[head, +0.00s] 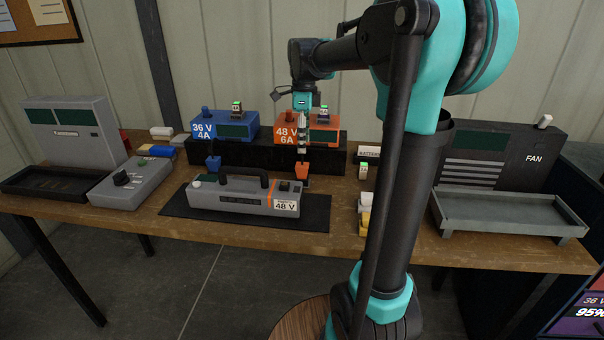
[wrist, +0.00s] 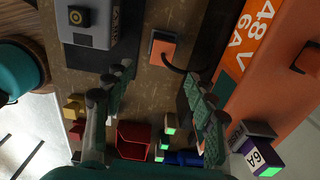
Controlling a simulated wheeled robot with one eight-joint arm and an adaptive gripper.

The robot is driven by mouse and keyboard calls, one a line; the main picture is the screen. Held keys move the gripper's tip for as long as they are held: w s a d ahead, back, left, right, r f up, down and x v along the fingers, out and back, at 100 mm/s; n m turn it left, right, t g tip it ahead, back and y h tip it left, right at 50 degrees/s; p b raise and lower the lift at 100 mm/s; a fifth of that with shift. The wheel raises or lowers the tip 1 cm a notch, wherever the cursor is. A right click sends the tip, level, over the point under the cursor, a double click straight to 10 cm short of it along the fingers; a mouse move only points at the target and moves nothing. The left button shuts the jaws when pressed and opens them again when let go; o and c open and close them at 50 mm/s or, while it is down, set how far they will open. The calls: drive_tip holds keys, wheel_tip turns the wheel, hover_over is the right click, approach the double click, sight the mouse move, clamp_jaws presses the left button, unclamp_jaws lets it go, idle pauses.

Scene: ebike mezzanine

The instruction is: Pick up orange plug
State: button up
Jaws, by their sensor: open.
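The orange plug (head: 302,169) stands on the workbench behind the grey battery (head: 233,198) and in front of the orange 48 V 6A charger (head: 325,134). In the wrist view the plug (wrist: 164,50) shows a square orange top, with a dark cable running towards the charger (wrist: 262,75). My gripper (head: 302,153) points down just above the plug in the head view. In the wrist view my gripper (wrist: 160,90) is open and empty, with a finger on each side. The plug lies near the gap, beyond the fingertips. Whether the fingers touch it cannot be told.
A blue 36 V 4A charger (head: 224,126) stands left of the orange one, with a blue plug (head: 213,162) in front. The battery rests on a dark mat (head: 318,212). Small blocks lie to the right. A grey tray (head: 505,212) stands at far right. A red bin (wrist: 133,138) shows in the wrist view.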

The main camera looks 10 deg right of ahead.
hover_over(302, 164)
drive_tip(key=f, duration=0.4)
drive_tip(key=shift+s+d+f, duration=0.1)
drive_tip(key=shift+s+d, duration=0.05)
drive_tip(key=shift+s, duration=0.25)
drive_tip(key=shift+w+f, duration=0.15)
drive_tip(key=shift+f, duration=1.15)
drive_tip(key=shift+w+f, duration=0.1)
drive_tip(key=shift+f, duration=1.2)
drive_tip(key=shift+c, duration=0.2)
clamp_jaws()
